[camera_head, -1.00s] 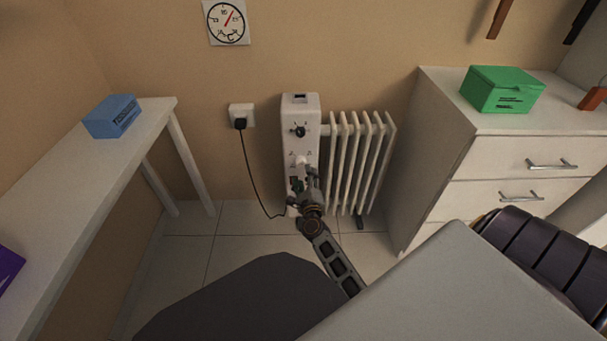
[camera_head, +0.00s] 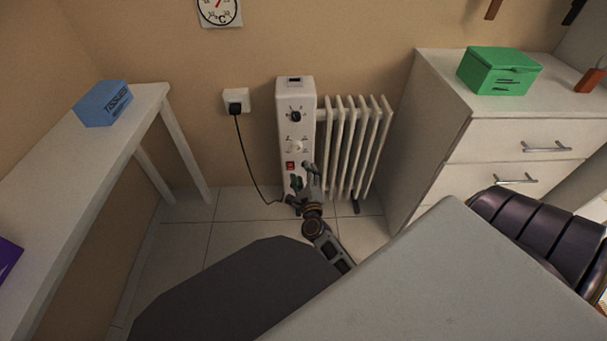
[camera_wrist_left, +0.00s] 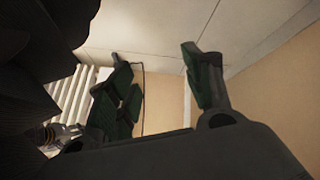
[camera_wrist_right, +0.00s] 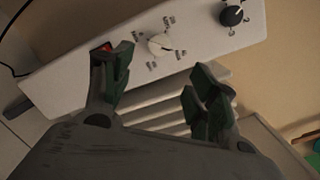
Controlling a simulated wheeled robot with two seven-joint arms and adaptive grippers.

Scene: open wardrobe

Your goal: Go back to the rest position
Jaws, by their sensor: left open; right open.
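My right gripper (camera_head: 306,182) is in front of the lower part of the white oil heater (camera_head: 308,92). It is open and empty. In the right wrist view its two green-padded fingers (camera_wrist_right: 158,75) stand apart, with the heater's control panel behind them. The panel has a black knob (camera_head: 296,116), a white knob (camera_head: 298,147) and a red switch (camera_head: 290,165). In the right wrist view the red switch (camera_wrist_right: 104,47) is partly hidden by a finger. My left gripper (camera_wrist_left: 165,80) shows only in the left wrist view, open, with nothing between its fingers.
A white table (camera_head: 75,165) with a blue tissue box (camera_head: 103,103) is on the left. A white drawer cabinet (camera_head: 520,138) with a green box (camera_head: 499,71) is on the right. A black cord (camera_head: 247,160) runs from the wall socket (camera_head: 235,95) to the heater's foot.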

